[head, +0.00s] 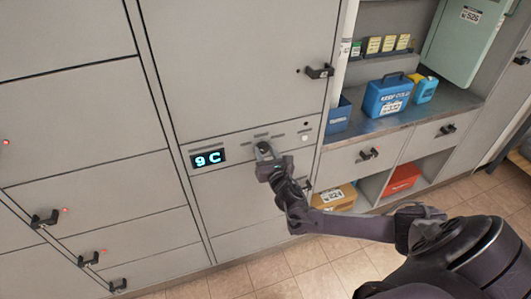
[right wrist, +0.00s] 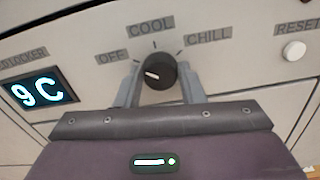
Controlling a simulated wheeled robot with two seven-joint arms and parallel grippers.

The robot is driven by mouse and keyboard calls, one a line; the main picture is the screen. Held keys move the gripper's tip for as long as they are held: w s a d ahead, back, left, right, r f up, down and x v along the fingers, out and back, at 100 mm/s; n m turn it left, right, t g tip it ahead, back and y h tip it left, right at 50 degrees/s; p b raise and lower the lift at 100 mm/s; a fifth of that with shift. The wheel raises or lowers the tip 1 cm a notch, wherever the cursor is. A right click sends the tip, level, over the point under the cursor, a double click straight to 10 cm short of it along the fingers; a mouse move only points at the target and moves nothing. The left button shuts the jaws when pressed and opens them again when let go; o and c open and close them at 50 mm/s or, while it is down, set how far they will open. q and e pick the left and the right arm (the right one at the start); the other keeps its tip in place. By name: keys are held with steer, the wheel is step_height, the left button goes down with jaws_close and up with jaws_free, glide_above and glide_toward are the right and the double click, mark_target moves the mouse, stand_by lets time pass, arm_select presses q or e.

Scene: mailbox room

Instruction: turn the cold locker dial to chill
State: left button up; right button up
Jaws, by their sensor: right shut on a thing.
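The cold locker dial (right wrist: 158,72) is a round black knob with a white mark in the right wrist view. The mark points left, toward the OFF side. The labels OFF (right wrist: 110,57), COOL (right wrist: 151,27) and CHILL (right wrist: 209,35) arc above it. My right gripper (right wrist: 160,82) has one grey finger on each side of the dial and is shut on it. In the head view my right gripper (head: 265,152) is at the locker panel and mostly hides the dial. The display (head: 208,157) reads 9C. My left gripper is not in view.
A white RESET button (right wrist: 294,50) is right of the dial. A black door handle (head: 319,71) sticks out above the panel. A shelf to the right holds a blue box (head: 388,97); a red box (head: 401,179) sits below. Tiled floor (head: 300,280) is open in front.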

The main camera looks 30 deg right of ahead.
steer(key=m, duration=0.7)
steer(key=shift+d+f, duration=0.1)
steer(key=shift+d, duration=0.05)
steer(key=m, duration=0.6)
steer(key=shift+s+f+m, duration=0.1)
steer(key=shift+m, duration=0.2)
steer(key=m, duration=0.8)
steer(key=shift+f+m, duration=0.1)
steer(key=shift+m, duration=0.5)
steer(key=o, duration=1)
steer(key=shift+c, duration=0.2)
